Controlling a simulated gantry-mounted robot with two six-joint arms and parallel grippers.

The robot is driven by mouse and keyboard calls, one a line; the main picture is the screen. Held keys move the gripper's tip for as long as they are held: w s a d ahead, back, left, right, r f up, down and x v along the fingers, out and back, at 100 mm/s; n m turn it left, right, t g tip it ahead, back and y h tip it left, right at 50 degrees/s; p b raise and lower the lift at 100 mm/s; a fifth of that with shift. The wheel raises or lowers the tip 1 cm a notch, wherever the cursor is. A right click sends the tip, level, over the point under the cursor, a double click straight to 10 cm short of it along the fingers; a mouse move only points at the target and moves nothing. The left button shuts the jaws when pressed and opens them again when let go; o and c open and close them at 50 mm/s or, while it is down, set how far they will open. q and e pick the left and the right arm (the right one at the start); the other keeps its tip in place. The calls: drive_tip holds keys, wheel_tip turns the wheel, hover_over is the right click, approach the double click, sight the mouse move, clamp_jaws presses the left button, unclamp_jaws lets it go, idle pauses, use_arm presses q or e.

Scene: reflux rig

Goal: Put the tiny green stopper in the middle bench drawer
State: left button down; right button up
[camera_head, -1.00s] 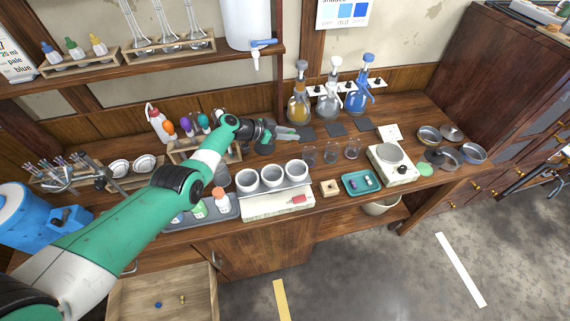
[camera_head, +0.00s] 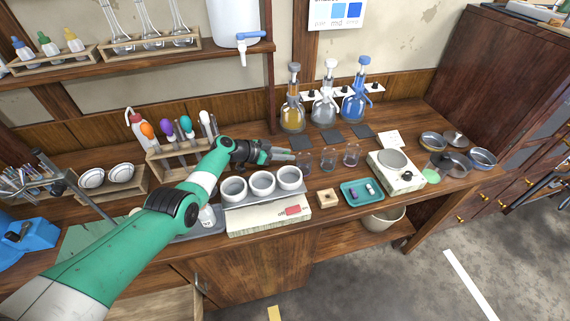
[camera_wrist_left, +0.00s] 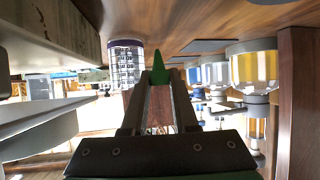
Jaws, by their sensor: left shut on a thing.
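The tiny green stopper (camera_wrist_left: 158,63) shows in the left wrist view as a green pointed piece between my left fingertips (camera_wrist_left: 158,76). My left gripper is shut on it. In the head view my left gripper (camera_head: 284,155) is over the bench, behind the white cups and close to the left glass beaker. The stopper cannot be made out there. An open drawer (camera_head: 160,303) of pale wood sticks out at the lower left of the head view, mostly cut off by the frame and my arm. I cannot tell whether it is the middle one. My right gripper is not in view.
White cups (camera_head: 262,183) stand on a rack in front of my gripper. Glass beakers (camera_head: 328,160) stand to its right, flasks (camera_head: 292,112) behind. A test-tube rack (camera_head: 172,162) is at the left. A teal tray (camera_head: 379,197) and a hotplate (camera_head: 410,180) stand further right.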

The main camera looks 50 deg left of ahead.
use_arm(q)
wheel_tip(320, 180, down, 3)
drive_tip(key=shift+s+r+b, duration=0.1)
drive_tip(key=shift+r+b, duration=0.05)
drive_tip(key=shift+b, duration=0.3)
drive_tip(key=shift+r, duration=0.15)
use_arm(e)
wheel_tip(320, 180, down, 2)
use_arm(q)
drive_tip(key=c, duration=1)
unclamp_jaws()
drive_tip(key=shift+o, duration=0.2)
